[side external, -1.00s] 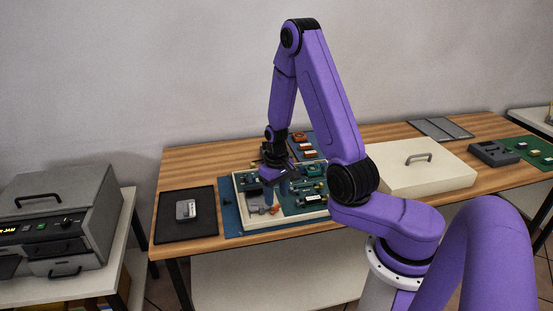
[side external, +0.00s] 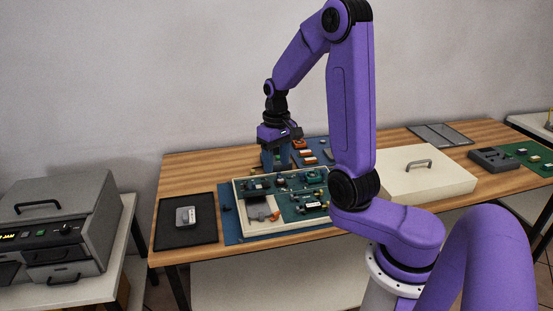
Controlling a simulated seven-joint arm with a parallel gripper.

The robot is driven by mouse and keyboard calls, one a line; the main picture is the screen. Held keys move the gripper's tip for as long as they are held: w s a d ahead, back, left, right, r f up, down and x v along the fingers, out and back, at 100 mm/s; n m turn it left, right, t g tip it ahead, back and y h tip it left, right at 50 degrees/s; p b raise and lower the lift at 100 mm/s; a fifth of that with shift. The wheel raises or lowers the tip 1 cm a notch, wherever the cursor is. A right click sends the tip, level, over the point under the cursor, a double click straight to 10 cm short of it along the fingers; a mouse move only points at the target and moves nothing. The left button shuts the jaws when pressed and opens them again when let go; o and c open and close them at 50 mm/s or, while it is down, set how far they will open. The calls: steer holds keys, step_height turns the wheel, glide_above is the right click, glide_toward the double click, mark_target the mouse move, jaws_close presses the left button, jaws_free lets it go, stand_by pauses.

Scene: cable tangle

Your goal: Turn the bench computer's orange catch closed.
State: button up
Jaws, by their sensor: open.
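The bench computer is an open, cream-rimmed case (side external: 285,232) with green circuit boards (side external: 292,203) inside, lying on a blue mat. A small orange catch (side external: 275,216) shows beside a grey part in the front left of the case. It is too small to tell how it is turned. My gripper (side external: 275,168) points down above the back edge of the case, behind the catch and apart from it. Its jaws are open, with nothing seen between them. The tips overlap the back rim in this view, so their exact height is unclear.
A cream lid (side external: 450,183) with a handle lies right of the case. A black mat (side external: 172,236) with a grey device (side external: 186,216) lies left. Several orange parts (side external: 305,152) sit on a blue mat behind. A grey machine (side external: 70,205) stands far left.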

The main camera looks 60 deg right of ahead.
mark_target(275, 216)
steer(key=shift+r, duration=0.1)
steer(key=shift+d, duration=0.2)
steer(key=c, duration=0.7)
steer(key=s+d+f+n+h, duration=0.1)
steer(key=d, duration=0.2)
steer(key=s+d+f+n+h, duration=0.1)
steer(key=d, duration=0.2)
steer(key=s+d+f+n+h, duration=0.1)
steer(key=d, duration=0.2)
steer(key=shift+d+f+n+t, duration=0.2)
steer(key=shift+f+n+t, duration=0.1)
steer(key=shift+f+t, duration=0.1)
jaws_close()
steer(key=s+f+n+t, duration=0.1)
steer(key=f+n, duration=0.1)
steer(key=n, duration=0.1)
steer(key=s+f+n+t+y, duration=0.1)
steer(key=f+n, duration=0.1)
steer(key=n, duration=0.1)
steer(key=s+f+n+t, duration=0.1)
steer(key=f+n+t, duration=0.1)
steer(key=n, duration=0.1)
steer(key=shift+s+a+y, duration=0.25)
steer(key=shift+a+y, duration=0.05)
steer(key=shift+a, duration=0.05)
steer(key=s+a+n+t+y, duration=0.2)
steer(key=a+n+y, duration=0.2)
steer(key=a, duration=0.4)
steer(key=shift+x, duration=5.1)
